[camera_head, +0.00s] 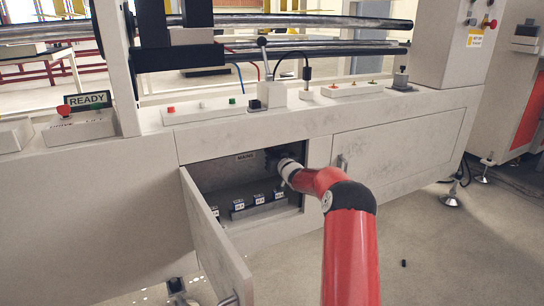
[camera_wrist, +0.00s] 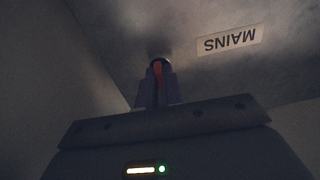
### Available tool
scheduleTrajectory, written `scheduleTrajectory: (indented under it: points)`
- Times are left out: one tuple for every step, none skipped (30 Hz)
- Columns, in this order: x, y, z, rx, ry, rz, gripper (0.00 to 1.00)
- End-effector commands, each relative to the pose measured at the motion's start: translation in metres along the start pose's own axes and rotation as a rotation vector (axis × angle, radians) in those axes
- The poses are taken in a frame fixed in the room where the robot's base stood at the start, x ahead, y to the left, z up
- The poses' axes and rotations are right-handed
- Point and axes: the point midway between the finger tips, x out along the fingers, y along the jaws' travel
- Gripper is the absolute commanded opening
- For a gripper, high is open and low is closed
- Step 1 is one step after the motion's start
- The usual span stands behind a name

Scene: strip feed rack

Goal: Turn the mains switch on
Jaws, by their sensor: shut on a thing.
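The mains switch shows in the wrist view as a red lever (camera_wrist: 158,70) on the back wall of an open cabinet. The MAINS label (camera_wrist: 229,40) is beside it, upside down in that view, and also shows in the head view (camera_head: 245,156). My gripper (camera_wrist: 157,88) is shut on the red lever, with its fingers at either side. In the head view my gripper (camera_head: 274,160) reaches into the cabinet, and my arm hides most of the switch. I cannot tell the lever's on or off position.
The cabinet door (camera_head: 215,240) hangs open toward the front left. Several small blue-black units (camera_head: 258,200) sit low inside the cabinet. A closed door (camera_head: 395,150) is to the right. A READY sign (camera_head: 87,99) stands above at the left. The floor in front is mostly clear.

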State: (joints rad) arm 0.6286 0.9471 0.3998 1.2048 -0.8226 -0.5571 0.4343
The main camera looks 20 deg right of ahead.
Motion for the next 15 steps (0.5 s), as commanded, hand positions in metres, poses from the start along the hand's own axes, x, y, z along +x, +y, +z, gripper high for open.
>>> scheduleTrajectory:
  points:
    - [0.0002, 0.0003, -0.0004, -0.017, 0.0, 0.001, 0.0]
    - [0.0001, 0.0003, -0.0005, -0.024, 0.0, 0.001, 0.0]
    - [0.0002, 0.0003, -0.0005, -0.033, 0.0, 0.001, 0.0]
    - [0.0002, 0.0002, -0.0005, -0.039, 0.001, 0.001, 0.0]
    - [0.0002, 0.0002, -0.0005, -0.045, 0.001, 0.001, 0.0]
    - [0.0002, 0.0001, -0.0006, -0.05, 0.001, 0.001, 0.0]
    - [0.0002, 0.0001, -0.0007, -0.053, 0.001, 0.001, 0.0]
    - [0.0002, 0.0001, -0.0007, -0.056, 0.001, 0.001, 0.0]
    - [0.0002, 0.0001, -0.0008, -0.058, 0.001, 0.001, 0.0]
    - [0.0002, 0.0001, -0.0008, -0.059, 0.001, 0.001, 0.0]
    - [0.0002, 0.0001, -0.0008, -0.06, 0.001, 0.001, 0.0]
    - [0.0002, 0.0001, -0.0008, -0.06, 0.001, 0.001, 0.0]
    - [0.0002, 0.0002, -0.0009, -0.061, 0.001, 0.001, 0.0]
    - [0.0002, 0.0001, -0.0009, -0.061, 0.001, 0.001, 0.0]
    - [0.0002, 0.0001, -0.0009, -0.06, 0.001, 0.001, 0.0]
